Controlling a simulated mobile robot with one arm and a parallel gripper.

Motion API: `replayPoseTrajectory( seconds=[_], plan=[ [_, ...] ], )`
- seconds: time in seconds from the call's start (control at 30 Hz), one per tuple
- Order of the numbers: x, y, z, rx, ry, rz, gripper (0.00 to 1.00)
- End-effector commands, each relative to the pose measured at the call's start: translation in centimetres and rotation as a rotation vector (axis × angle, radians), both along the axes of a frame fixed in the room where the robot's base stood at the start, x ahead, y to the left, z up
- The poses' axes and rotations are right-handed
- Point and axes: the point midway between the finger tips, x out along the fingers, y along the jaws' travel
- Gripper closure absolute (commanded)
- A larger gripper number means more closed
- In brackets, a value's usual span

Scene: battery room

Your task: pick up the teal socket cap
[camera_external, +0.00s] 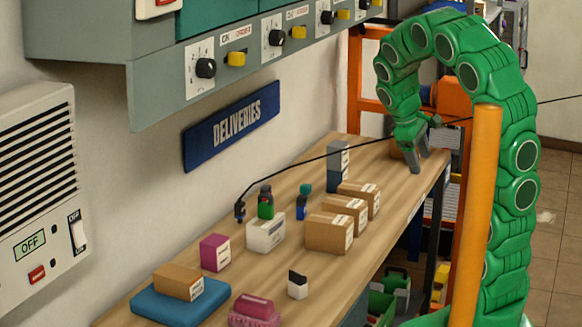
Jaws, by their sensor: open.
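My gripper (419,162) is open, pointing down at the far right end of the bench. It is well to the right of the teal cap and apart from it. A brown item (397,152) is partly hidden behind my gripper.
Cardboard boxes (329,232) stand just right of the cap, and a grey upright box (338,168) stands behind. A green dark-capped bottle (265,203) and a white box (266,233) are to the left. A thin black cable (330,156) crosses above the bench. Control panels overhang the wall side.

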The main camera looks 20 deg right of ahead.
Motion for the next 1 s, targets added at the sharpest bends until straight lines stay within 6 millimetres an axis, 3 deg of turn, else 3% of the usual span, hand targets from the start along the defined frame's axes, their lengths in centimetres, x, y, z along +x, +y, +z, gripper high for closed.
replayPoseTrajectory(
  seconds=[0.27,0.47,0.77,1.0],
  plan=[
    [8.0,0.0,0.0,-0.210,0.051,0.288,0.38],
    [13.7,1.6,-0.3,-0.361,0.107,0.507,0.38],
    [21.6,6.9,-1.9,-0.579,0.208,0.851,0.38],
    [27.1,13.5,-4.5,-0.748,0.295,1.141,0.38]
  ],
)
